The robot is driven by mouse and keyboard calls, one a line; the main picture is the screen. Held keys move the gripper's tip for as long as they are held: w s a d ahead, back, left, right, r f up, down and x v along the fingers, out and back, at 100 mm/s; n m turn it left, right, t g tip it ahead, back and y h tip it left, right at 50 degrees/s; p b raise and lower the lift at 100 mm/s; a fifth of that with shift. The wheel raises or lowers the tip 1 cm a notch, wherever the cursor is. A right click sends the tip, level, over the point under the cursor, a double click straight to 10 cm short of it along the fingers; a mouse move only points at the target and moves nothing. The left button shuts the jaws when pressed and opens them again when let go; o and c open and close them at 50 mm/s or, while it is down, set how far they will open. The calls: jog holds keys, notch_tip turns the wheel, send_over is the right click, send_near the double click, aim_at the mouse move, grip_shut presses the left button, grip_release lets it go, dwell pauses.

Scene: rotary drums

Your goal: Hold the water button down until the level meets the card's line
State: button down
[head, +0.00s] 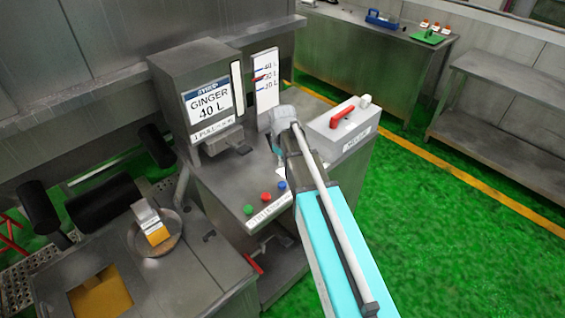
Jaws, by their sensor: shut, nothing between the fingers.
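A grey control cabinet stands in the middle of the head view. Its card (208,103) reads "GINGER 40 L". A pale upright level tube (237,88) is beside the card. A white scale plate (265,80) is marked 40 L, 30 L and 20 L, with a red pointer near 30 L. I cannot make out a water level. On the front ledge are a green button (248,210), a red button (265,197) and a blue button (282,186). My gripper (279,160) is shut and empty, just above the blue button. Contact cannot be told; my arm hides part of that area.
A grey box with a red lever (342,116) stands right of my arm. A round pan (155,235) with a card and orange powder is at lower left. Black rollers (105,200) lie further left.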

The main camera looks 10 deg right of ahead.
aim_at(283, 184)
jog(key=shift+f+b, duration=4.15)
jog(key=shift+f, duration=0.3)
jog(key=shift+f, duration=0.1)
